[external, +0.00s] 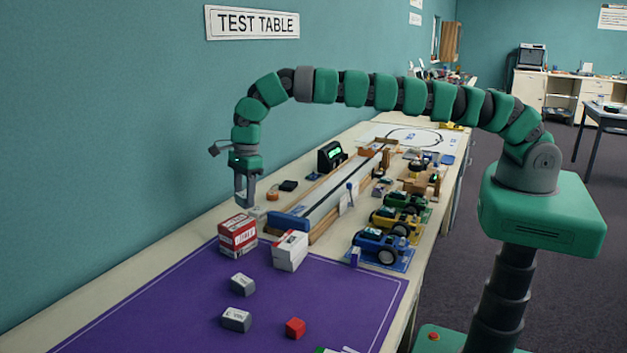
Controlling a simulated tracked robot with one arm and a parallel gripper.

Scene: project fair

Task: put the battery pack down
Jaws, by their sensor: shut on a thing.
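My gripper (245,199) points down at the left, near the wall side of the long table (190,246). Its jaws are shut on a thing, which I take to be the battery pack. Little of it can be made out between the grey fingers, so its shape and colour are unclear. The fingertips show just above a red and white box (238,236) in the picture; I cannot tell the exact gap. A purple mat (300,300) with a pale border line covers the near part of the table.
A white box (290,251) stands beside the red one. Two grey blocks (237,319) and a red block (295,327) lie on the mat. A long track (325,200), a small black item (289,186) and several toy cars (381,247) are farther back. Bare mat lies at the right.

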